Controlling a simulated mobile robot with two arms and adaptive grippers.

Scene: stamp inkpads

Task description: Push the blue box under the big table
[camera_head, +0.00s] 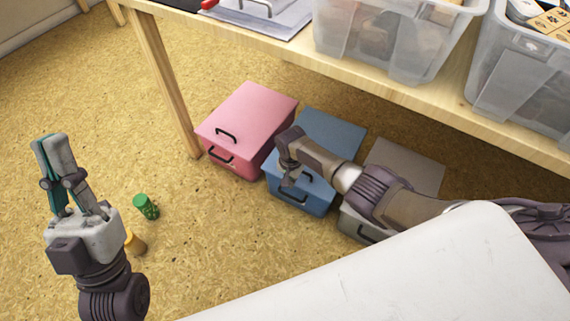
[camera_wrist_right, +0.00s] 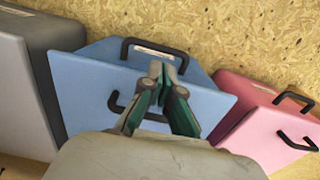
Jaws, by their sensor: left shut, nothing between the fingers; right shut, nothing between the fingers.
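The blue box (camera_head: 335,128) stands on the floor between a pink box and a grey box, by the big table (camera_head: 300,52). Its lid and handled front show in the head view; my right arm covers part of it. In the right wrist view the blue box (camera_wrist_right: 85,85) fills the middle, with two dark handles. My right gripper (camera_head: 289,182) is shut and empty at the box's front; its closed fingertips (camera_wrist_right: 161,72) overlap the box in the wrist view. I cannot tell whether they touch. My left gripper (camera_head: 49,140) is shut and empty, pointing up, far left of the boxes.
The pink box (camera_head: 255,108) stands left of the blue one, by a wooden table leg (camera_head: 165,80). The grey box (camera_head: 408,165) stands right, partly behind my arm. Clear bins (camera_head: 390,45) sit on the table.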

